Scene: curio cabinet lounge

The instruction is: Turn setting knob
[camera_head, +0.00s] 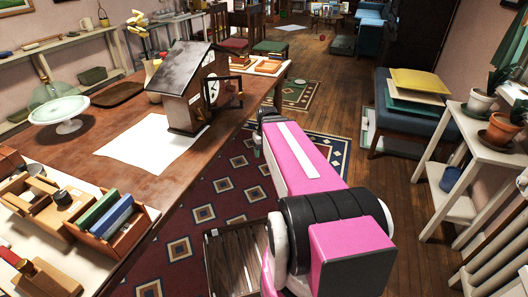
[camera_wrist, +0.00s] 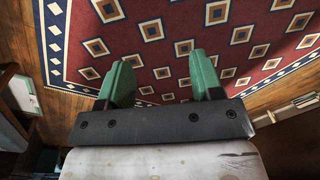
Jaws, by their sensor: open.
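A house-shaped clock (camera_head: 190,88) with a dark roof stands on a white sheet on the wooden table. Its pale dial faces right, and a dark frame (camera_head: 226,92), like an open glazed door, stands out in front of it. I cannot make out a setting knob on the clock. My gripper (camera_wrist: 160,80) is open and empty, with two green fingers apart over the patterned rug in the wrist view. In the head view my pink arm hides most of it, to the right of the table and short of the clock. The clock is not in the wrist view.
The white sheet (camera_head: 150,143) lies on the wooden table (camera_head: 105,165). A glass-domed cake stand (camera_head: 60,118) is left of it. Wooden boxes fill the near-left corner, one with a dark round knob (camera_head: 63,199). A plant stand (camera_head: 470,128) is at right.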

